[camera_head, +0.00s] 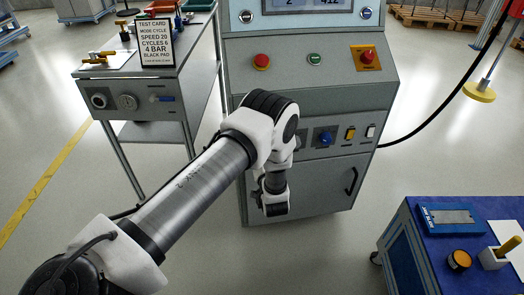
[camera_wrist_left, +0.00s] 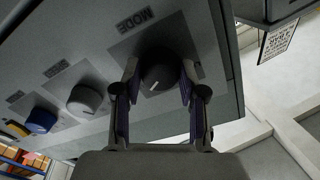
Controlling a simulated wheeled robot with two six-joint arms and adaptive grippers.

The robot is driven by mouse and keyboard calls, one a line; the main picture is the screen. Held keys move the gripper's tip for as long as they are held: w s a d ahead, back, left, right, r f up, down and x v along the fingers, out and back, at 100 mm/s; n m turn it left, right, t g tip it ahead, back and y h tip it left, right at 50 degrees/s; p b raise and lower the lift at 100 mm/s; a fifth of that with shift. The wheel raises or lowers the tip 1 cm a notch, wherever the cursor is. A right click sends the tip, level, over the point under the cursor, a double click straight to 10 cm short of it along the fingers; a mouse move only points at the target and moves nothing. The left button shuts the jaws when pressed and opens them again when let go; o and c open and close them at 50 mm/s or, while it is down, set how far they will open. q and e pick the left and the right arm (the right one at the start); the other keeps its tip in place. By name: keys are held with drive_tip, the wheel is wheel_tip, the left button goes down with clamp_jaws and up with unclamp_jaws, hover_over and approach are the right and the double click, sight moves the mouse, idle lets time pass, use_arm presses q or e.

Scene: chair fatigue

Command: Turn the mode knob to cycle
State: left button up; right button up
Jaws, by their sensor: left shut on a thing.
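The dark round mode knob (camera_wrist_left: 162,72), under the label MODE (camera_wrist_left: 134,20), shows in the left wrist view on the grey machine panel. My left gripper (camera_wrist_left: 159,80) has one finger on each side of it and is shut on it. A white pointer line shows on the knob's face. The position marks around it are hidden or too dark to read. In the head view my left arm covers the mode knob and the gripper's fingers. The test card (camera_head: 155,42) reads mode cycle, speed 20, cycles 6, 4 bar, black pad. My right gripper is not in view.
In the wrist view a grey knob (camera_wrist_left: 84,100) and a blue knob (camera_wrist_left: 42,121) sit beside the mode knob. A red button (camera_head: 261,61), green button (camera_head: 314,59) and red stop (camera_head: 367,56) are above. A blue-topped cart (camera_head: 480,212) stands at right.

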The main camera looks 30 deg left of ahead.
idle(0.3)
use_arm(q)
drive_tip(key=o, duration=1.1)
drive_tip(key=shift+o, duration=0.2)
drive_tip(key=v, duration=1.2)
